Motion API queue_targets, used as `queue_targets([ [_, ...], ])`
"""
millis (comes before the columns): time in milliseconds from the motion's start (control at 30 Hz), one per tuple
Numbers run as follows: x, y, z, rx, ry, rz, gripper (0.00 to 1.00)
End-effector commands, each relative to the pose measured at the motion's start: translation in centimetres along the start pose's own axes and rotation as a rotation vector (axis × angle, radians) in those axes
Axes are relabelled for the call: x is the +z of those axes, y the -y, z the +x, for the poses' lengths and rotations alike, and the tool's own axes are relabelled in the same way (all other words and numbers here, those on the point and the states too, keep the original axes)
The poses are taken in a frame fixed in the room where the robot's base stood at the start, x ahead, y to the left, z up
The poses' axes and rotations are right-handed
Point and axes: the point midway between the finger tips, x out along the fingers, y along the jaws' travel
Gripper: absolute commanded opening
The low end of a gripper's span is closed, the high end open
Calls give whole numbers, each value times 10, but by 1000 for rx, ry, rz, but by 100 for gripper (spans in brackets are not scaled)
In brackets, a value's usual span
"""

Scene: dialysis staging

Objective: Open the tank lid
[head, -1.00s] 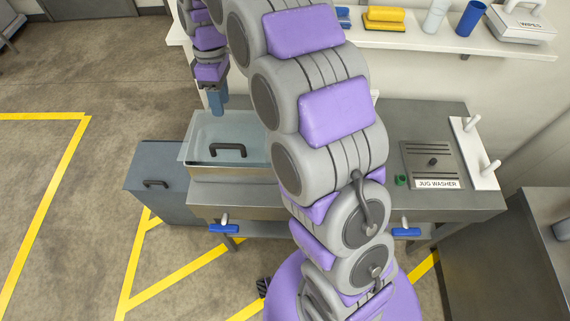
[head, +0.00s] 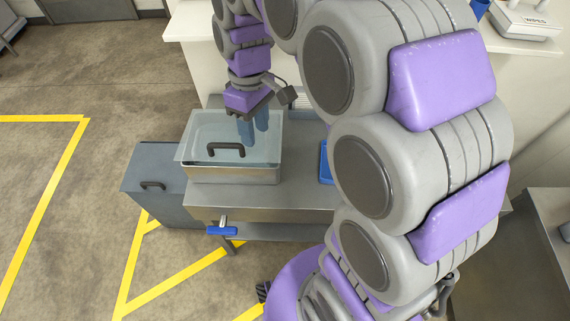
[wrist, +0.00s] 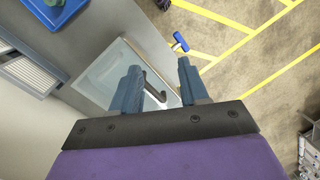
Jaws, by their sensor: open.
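The tank (head: 236,174) is a steel box on the left end of the steel bench. Its clear, pale-blue lid (head: 195,140) lies on top and looks closed. A dark bar handle (head: 226,148) stands on the lid. My gripper (head: 253,133), with blue fingers pointing down, is over the back right part of the lid, behind and right of the handle. In the wrist view my gripper (wrist: 160,80) is open, and the handle (wrist: 155,94) shows beyond and between the fingers, partly hidden by the left finger. I cannot tell whether the fingers touch the lid.
A grey bin (head: 155,185) with a handle stands left of the bench (head: 290,190). A blue lever valve (head: 222,230) sticks out at the bench front. A blue tray (head: 326,162) lies right of the tank. My arm hides the bench's right side.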

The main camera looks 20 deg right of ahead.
Motion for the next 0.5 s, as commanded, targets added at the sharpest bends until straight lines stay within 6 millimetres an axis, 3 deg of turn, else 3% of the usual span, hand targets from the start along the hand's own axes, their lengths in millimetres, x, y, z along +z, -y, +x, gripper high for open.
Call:
queue_targets([
  [500,72,27,27,15,8,243,44],
])
